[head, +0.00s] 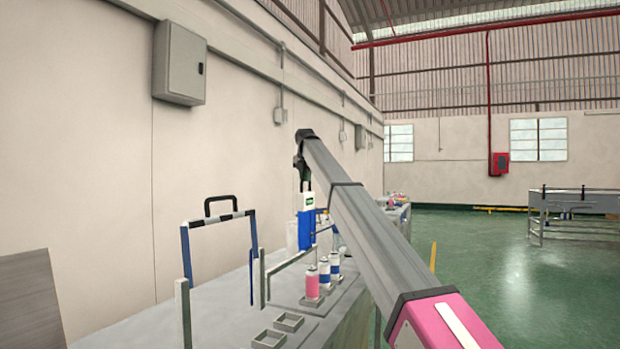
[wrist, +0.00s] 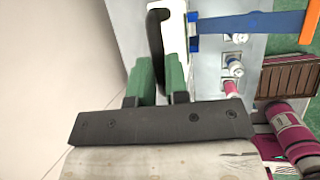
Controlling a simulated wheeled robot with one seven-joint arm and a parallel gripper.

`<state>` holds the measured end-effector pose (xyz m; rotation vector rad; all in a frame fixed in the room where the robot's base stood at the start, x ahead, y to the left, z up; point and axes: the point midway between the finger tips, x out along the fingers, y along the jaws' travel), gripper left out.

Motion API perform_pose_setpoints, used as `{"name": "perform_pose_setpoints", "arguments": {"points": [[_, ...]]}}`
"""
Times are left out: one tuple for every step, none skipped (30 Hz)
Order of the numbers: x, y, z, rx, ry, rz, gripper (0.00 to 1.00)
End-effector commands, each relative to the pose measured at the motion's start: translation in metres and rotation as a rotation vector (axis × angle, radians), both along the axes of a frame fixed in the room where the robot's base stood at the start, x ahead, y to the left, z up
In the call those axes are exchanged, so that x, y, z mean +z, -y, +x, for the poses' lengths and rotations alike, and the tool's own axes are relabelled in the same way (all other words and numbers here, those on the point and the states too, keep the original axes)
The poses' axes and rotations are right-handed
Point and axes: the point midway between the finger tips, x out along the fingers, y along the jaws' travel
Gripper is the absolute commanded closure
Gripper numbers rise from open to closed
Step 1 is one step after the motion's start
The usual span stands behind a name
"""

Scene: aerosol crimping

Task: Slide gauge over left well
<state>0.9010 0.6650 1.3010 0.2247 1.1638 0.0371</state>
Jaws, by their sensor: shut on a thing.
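My gripper (head: 304,178) is above the bench in the head view. Its green fingers (wrist: 158,78) are shut on the black handle of the gauge (head: 307,203). The gauge has a white upper body with a small green display and a blue lower part; it shows upright in the head view. In the wrist view its white body (wrist: 177,30) and a long blue part extend beyond the fingers. Two empty square wells (head: 289,314) show at the bench front, apart from the gauge. I cannot tell which well is the left one, nor what lies directly under the gauge.
Several cans, one pink (head: 312,286), stand in a row on the bench (head: 217,312) in front of the gauge. A wall runs behind the bench. Open green floor lies at right.

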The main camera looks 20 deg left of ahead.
Motion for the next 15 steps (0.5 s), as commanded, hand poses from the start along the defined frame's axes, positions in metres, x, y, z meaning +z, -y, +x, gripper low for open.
{"name": "perform_pose_setpoints", "arguments": {"points": [[-0.003,0.000,-0.023,0.003,-0.002,0.000,1.00],[-0.003,0.000,-0.033,0.003,-0.001,0.000,1.00],[-0.003,-0.002,-0.047,0.004,-0.001,-0.001,1.00],[-0.003,-0.002,-0.058,0.005,-0.001,0.000,1.00],[-0.003,-0.003,-0.069,0.004,0.000,0.001,1.00],[-0.003,-0.004,-0.083,0.004,-0.001,0.001,1.00],[-0.003,-0.005,-0.094,0.004,-0.001,0.001,1.00],[-0.003,-0.006,-0.104,0.005,-0.002,0.000,1.00],[-0.003,-0.007,-0.118,0.005,-0.002,0.000,1.00],[-0.003,-0.008,-0.128,0.004,-0.002,0.001,1.00],[-0.003,-0.009,-0.138,0.004,-0.002,0.001,1.00],[-0.003,-0.010,-0.151,0.004,-0.001,0.001,1.00],[-0.003,-0.011,-0.160,0.004,-0.001,0.001,1.00],[-0.002,-0.012,-0.169,0.003,-0.001,0.000,1.00],[-0.002,-0.013,-0.181,0.003,-0.001,0.000,1.00]]}}
